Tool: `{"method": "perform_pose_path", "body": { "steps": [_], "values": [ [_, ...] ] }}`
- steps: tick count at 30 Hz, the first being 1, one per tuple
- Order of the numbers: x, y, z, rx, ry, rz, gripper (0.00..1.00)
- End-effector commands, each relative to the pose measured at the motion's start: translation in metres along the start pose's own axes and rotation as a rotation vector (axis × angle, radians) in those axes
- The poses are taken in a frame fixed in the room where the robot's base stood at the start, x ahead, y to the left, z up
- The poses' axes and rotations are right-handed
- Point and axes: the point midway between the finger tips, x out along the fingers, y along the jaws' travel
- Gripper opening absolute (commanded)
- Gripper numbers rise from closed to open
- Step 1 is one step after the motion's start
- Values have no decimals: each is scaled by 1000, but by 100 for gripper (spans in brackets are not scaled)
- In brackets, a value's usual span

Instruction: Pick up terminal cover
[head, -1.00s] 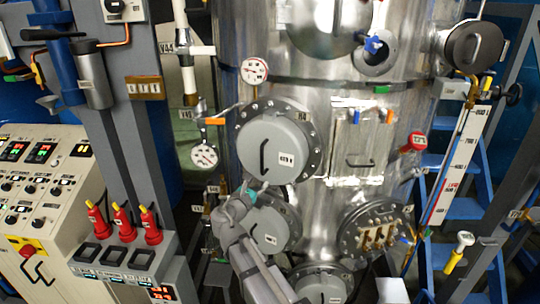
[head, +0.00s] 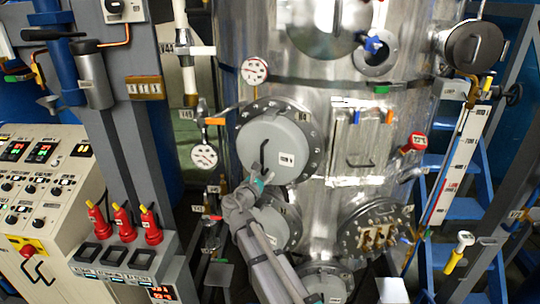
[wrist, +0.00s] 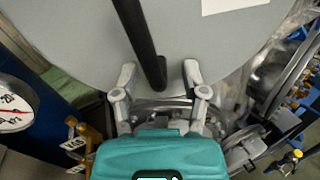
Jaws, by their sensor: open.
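A round grey cover (head: 285,140) with a black bar handle (head: 263,155) and a small white label sits on a bolted flange of the steel vessel. I take it as the terminal cover, though its label is too small to read. My gripper (head: 262,176) is at the lower end of this handle. In the wrist view my gripper (wrist: 158,80) is open, with one finger on each side of the lower end of the handle (wrist: 142,45). The grey cover face (wrist: 80,35) fills the top of that view. Contact between fingers and handle cannot be told.
Another grey cover (head: 272,228) lies just below, partly hidden by my arm. A flange with brass terminals (head: 375,235) is at lower right. Dial gauges (head: 204,157) stand at the left. A square hatch (head: 358,140) with its own handle is to the right.

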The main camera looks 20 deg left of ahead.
Motion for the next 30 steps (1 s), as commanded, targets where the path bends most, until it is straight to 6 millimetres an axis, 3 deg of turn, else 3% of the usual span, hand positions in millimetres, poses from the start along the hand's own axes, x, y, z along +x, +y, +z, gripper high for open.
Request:
{"method": "perform_pose_path", "body": {
  "steps": [18,27,30],
  "values": [
    [3,0,0,0,0,0,57],
    [3,0,0,0,0,0,3],
    [3,0,0,0,0,0,0]
  ]
}}
